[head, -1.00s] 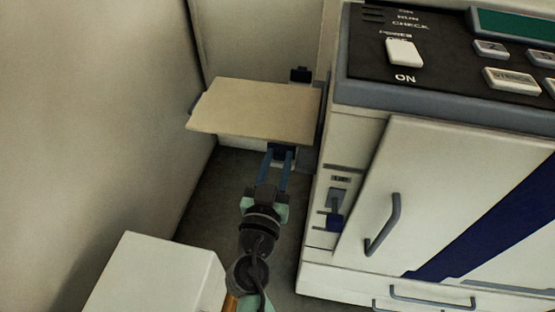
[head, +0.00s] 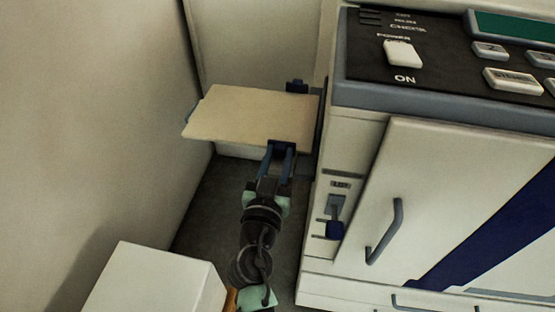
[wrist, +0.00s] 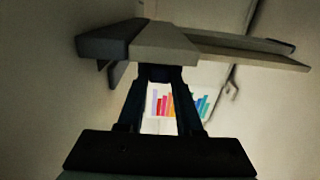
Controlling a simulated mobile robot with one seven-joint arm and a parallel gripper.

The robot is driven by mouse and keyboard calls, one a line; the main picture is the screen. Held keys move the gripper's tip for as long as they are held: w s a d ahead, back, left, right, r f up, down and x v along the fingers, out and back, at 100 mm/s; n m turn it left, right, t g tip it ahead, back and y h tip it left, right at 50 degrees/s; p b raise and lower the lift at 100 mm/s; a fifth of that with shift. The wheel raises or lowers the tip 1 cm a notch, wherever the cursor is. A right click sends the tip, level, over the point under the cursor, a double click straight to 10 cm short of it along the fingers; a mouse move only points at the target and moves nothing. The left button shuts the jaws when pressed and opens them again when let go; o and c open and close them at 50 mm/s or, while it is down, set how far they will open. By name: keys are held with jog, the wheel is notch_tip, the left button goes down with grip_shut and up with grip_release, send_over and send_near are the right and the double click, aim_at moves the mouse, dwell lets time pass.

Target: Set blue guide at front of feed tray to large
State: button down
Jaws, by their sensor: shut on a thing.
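The feed tray (head: 240,112) is a flat beige plate on the left side of the machine. The blue guide (head: 283,146) is a small dark blue piece at the tray's front edge, close to the machine. My gripper (head: 281,154) reaches it from the front, its two long fingers shut on the guide. In the wrist view my fingertips (wrist: 160,74) meet just under the tray (wrist: 165,42), and they largely hide the guide. A second dark blue guide (head: 297,86) stands at the tray's back edge. No size markings are readable.
A wall (head: 90,110) is on the left. A white box (head: 155,285) stands at the lower left. Floor (head: 218,195) shows below the tray.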

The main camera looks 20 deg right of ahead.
jog(key=c, duration=0.6)
grip_release()
jog(key=shift+o, duration=0.2)
jog(key=v, duration=1.3)
jog(key=shift+b, duration=0.35)
jog(key=shift+w+r, duration=0.1)
